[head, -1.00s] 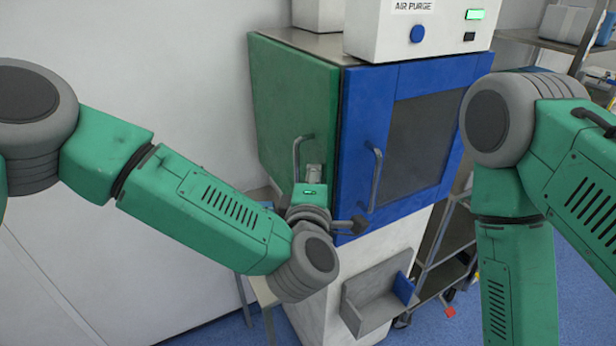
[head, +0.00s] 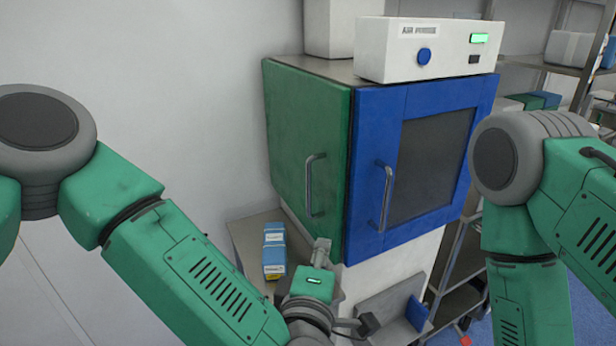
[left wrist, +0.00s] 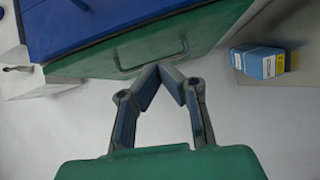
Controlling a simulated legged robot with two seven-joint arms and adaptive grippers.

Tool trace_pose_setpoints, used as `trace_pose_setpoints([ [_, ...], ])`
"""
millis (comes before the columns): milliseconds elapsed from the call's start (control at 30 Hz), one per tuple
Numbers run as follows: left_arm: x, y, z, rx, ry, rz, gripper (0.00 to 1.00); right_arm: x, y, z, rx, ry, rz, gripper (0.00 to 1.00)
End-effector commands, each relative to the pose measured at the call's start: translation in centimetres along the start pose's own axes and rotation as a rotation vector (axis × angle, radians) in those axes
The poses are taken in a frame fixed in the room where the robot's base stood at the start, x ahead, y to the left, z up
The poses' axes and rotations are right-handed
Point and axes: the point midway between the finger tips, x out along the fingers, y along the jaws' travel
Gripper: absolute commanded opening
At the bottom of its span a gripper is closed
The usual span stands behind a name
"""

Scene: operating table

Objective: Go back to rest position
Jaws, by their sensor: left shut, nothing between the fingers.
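My left gripper (head: 321,248) is in front of the lower edge of the green door (head: 305,130), below its handle (head: 315,185). In the left wrist view its fingers (left wrist: 172,68) meet at the tips with nothing between them, and the green door's handle (left wrist: 152,58) lies beyond them. The green door and the blue door (head: 378,130) of the cabinet both look closed. My right arm comes in at the right of the head view; its gripper is out of the picture.
Blue-and-white boxes (head: 274,250) stand on a small side surface (head: 245,235) left of the cabinet. A grey bracket (head: 385,305) juts from the cabinet's lower front. A control box (head: 430,48) sits on top. Metal shelving (head: 545,64) stands at the right.

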Motion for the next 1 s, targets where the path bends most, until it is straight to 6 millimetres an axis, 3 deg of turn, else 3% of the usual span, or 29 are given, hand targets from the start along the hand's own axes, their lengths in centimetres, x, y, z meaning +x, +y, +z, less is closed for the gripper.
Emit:
trace_pose_setpoints([
  [33, -0.5, -3.0, -0.3, 0.074, -0.042, -0.048, 0.0, 0.5, 0.0, 0.0, 0.0, 0.0, 0.0, 0.0],
  [167, -3.0, -11.9, -1.6, 0.316, -0.197, -0.215, 0.0, 1.5, -0.1, 0.1, -0.001, 0.0, -0.001, 0.0],
  [267, -6.0, -18.7, -3.6, 0.5, -0.326, -0.361, 0.0, 2.1, -0.1, 0.1, -0.001, 0.0, -0.001, 0.0],
  [400, -11.5, -26.8, -7.7, 0.718, -0.504, -0.57, 0.0, 3.0, -0.1, 0.1, -0.001, 0.0, -0.001, 0.0],
  [500, -16.3, -31.5, -11.4, 0.844, -0.634, -0.728, 0.0, 3.7, -0.1, 0.2, -0.001, 0.0, 0.0, 0.0],
  [633, -22.8, -35.6, -16.5, 0.959, -0.796, -0.921, 0.0, 4.4, -0.1, 0.2, -0.001, 0.0, 0.0, 0.0],
  [800, -29.2, -37.7, -21.1, 1.026, -0.951, -1.101, 0.0, 4.9, -0.1, 0.2, -0.001, 0.0, 0.0, 0.0],
  [900, -31.2, -38.0, -22.5, 1.039, -0.997, -1.155, 0.0, 5.1, -0.1, 0.2, -0.001, 0.0, 0.0, 0.0],
  [1000, -31.8, -38.0, -22.8, 1.042, -1.013, -1.171, 0.0, 5.1, -0.1, 0.2, -0.001, 0.0, 0.0, 0.0],
])
